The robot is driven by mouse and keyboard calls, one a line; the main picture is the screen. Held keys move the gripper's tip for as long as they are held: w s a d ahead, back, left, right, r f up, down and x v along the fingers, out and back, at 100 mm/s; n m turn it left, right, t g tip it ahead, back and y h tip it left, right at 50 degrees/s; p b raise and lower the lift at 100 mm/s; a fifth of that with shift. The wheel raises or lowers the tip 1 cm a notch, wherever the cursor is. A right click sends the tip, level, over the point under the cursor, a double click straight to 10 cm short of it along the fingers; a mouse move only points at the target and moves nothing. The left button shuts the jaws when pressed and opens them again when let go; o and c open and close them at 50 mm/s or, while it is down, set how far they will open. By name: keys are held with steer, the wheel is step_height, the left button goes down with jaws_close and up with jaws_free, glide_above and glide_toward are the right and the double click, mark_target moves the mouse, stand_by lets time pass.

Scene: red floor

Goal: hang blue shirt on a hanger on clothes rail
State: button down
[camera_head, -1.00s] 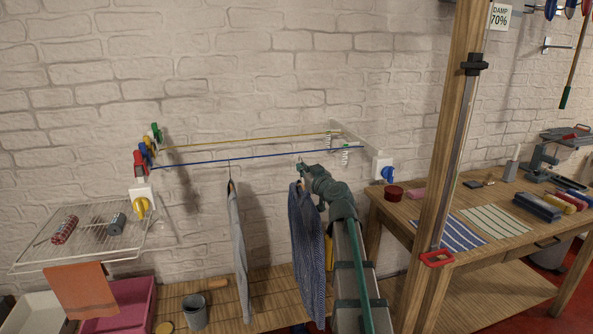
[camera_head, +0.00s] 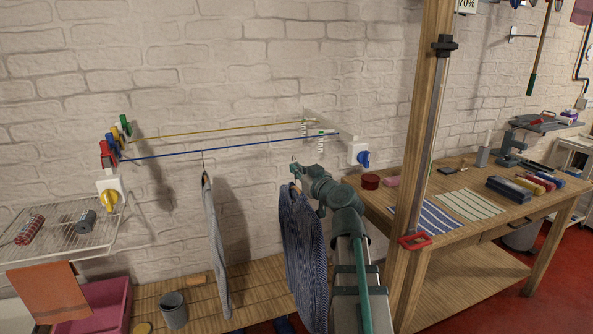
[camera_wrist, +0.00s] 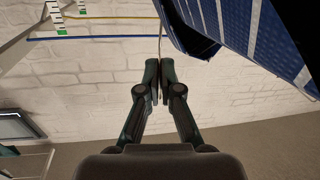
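The blue patterned shirt (camera_head: 303,255) hangs from a hanger at my gripper (camera_head: 297,178). In the wrist view, the shirt (camera_wrist: 235,30) fills the upper right. My gripper (camera_wrist: 157,65) is shut there on the thin wire hook of the hanger (camera_wrist: 161,30). In the head view, the hook top (camera_head: 294,160) shows just above my fingers, apart from the blue line (camera_head: 230,148) in the picture and below it. The blue line and a yellow line (camera_head: 220,132) form the clothes rail; both also cross the wrist view's upper left.
A grey garment (camera_head: 214,245) hangs on the blue line, left of the shirt. A wooden post (camera_head: 418,150) and workbench (camera_head: 490,215) stand to the right. A wire rack (camera_head: 65,242), pink bin (camera_head: 95,312) and grey bucket (camera_head: 173,312) are at the left.

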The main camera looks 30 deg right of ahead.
steer(key=shift+r, duration=0.15)
steer(key=shift+r, duration=1.45)
steer(key=shift+r+p, duration=0.1)
steer(key=shift+p, duration=0.4)
